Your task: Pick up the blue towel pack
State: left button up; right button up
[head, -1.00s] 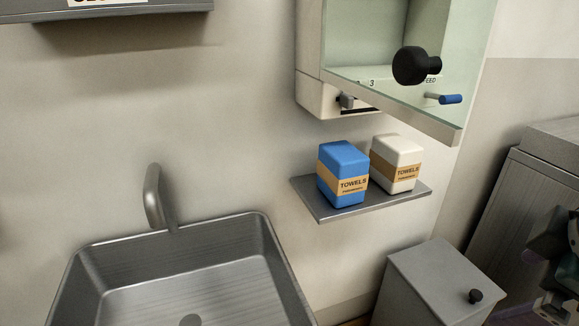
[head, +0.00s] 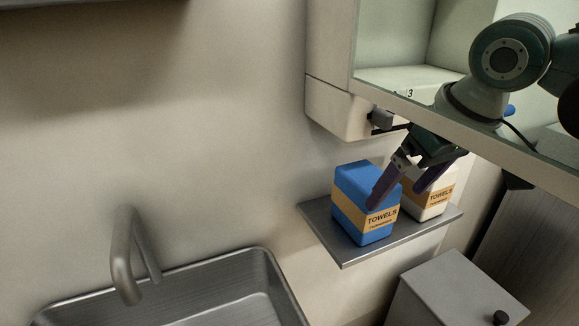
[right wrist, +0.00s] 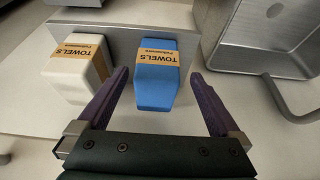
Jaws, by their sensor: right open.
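The blue towel pack (head: 357,186) with a tan TOWELS band stands upright on a small grey shelf (head: 340,248). My right gripper (head: 400,186) is open at the shelf, one purple finger in front of the blue pack in the head view. In the right wrist view the blue pack (right wrist: 155,85) lies ahead, between the lines of the two spread fingers (right wrist: 160,88). It does not look gripped. The white towel pack (head: 437,192) stands close to the right of the blue one, partly hidden by my gripper. My left gripper is not in view.
A metal sink (head: 170,305) with a faucet (head: 124,262) is at lower left. A grey bin (head: 455,290) stands below right.

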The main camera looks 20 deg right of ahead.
aim_at(384, 208)
jog(key=shift+b+x, duration=0.4)
jog(key=shift+x, duration=2.65)
jog(key=shift+w+d+r, duration=0.1)
jog(key=shift+w+r, duration=0.05)
jog(key=shift+c, duration=0.2)
jog(key=c, duration=1.3)
jog(key=shift+o, duration=0.2)
